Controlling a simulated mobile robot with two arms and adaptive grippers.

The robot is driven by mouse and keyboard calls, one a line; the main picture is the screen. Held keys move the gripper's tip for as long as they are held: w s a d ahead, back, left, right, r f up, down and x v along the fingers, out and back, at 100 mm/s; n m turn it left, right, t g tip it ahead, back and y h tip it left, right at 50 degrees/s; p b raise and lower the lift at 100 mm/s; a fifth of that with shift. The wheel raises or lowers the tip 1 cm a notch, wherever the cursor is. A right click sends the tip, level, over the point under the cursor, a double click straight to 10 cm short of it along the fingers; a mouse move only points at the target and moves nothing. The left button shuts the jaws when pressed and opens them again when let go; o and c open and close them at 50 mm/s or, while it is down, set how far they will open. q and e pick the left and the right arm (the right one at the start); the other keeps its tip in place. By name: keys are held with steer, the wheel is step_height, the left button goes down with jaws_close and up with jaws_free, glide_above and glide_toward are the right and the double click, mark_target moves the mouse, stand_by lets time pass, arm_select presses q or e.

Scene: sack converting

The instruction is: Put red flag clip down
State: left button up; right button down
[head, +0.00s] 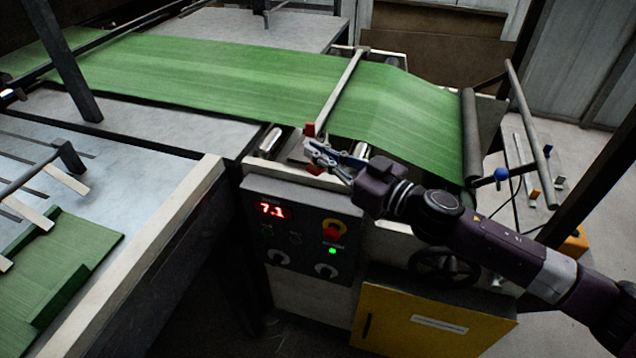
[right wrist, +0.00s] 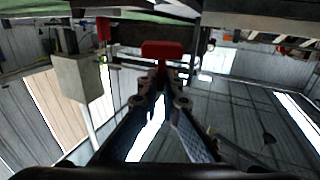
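The red flag clip (right wrist: 162,50) shows in the right wrist view as a small red T-shaped piece. Its stem is between the tips of my right gripper (right wrist: 163,80), whose fingers have come together on it. In the head view my right gripper (head: 318,150) is above the control box, beside the near edge of the green web (head: 250,80). Two small red pieces show close to its fingertips there; I cannot tell for sure which is the clip. My left gripper is not in view.
The control box (head: 290,235) has a lit display reading 7.1 and a red knob. A crossbar (head: 343,88) spans the web. A dark roller (head: 470,135) stands at right, above a handwheel (head: 445,266) and yellow cabinet (head: 430,315). Green sacks (head: 60,260) lie at left.

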steer(key=shift+f+b, duration=0.6)
steer(key=shift+f, duration=3.3)
steer(key=shift+f, duration=0.25)
steer(key=c, duration=2.2)
jaws_free()
steer(key=shift+r, duration=0.1)
steer(key=shift+o, duration=0.2)
steer(key=shift+r, duration=0.25)
steer(key=b+v, duration=0.2)
steer(key=v, duration=1)
